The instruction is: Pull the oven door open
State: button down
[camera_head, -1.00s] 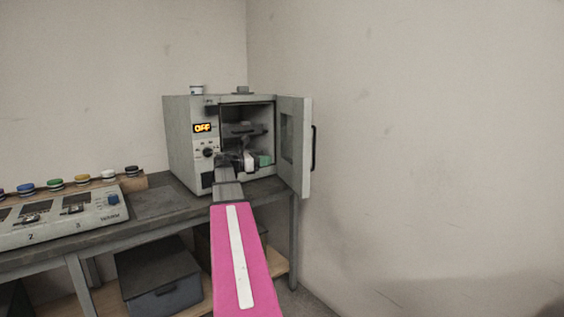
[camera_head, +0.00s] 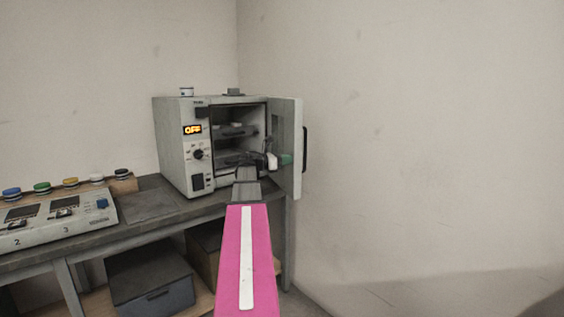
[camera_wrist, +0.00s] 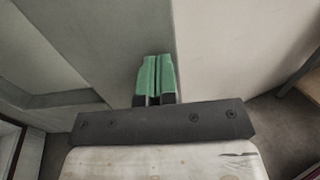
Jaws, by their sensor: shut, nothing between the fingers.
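The oven (camera_head: 175,150) is a grey box on the bench with an orange "OFF" display. Its door (camera_head: 297,115) stands wide open, swung out to the right, with a window and a dark vertical handle (camera_head: 305,150) on its outer face. My gripper (camera_head: 286,159) is at the inner side of the door, low, in front of the oven opening. In the wrist view its green fingers (camera_wrist: 156,78) are pressed together with nothing between them, and they point at a pale grey door surface (camera_wrist: 115,45). Whether they touch it I cannot tell.
A grey bench (camera_head: 150,198) carries the oven and a control panel (camera_head: 60,228) with several coloured-topped jars behind it. A dark box (camera_head: 150,280) sits on the shelf below. The wall to the right is bare, with free room before it.

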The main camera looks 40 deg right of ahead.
dwell(0.3)
jog(key=s+d+n+t, duration=0.1)
jog(key=s+d+t, duration=0.1)
jog(key=d, duration=0.7)
jog(key=shift+s+n+h, duration=0.3)
jog(key=shift+s+h, duration=0.1)
jog(key=shift+s, duration=0.35)
jog(key=shift+a, duration=0.2)
jog(key=s+v, duration=0.2)
jog(key=v, duration=1.1)
jog(key=shift+a, duration=0.6)
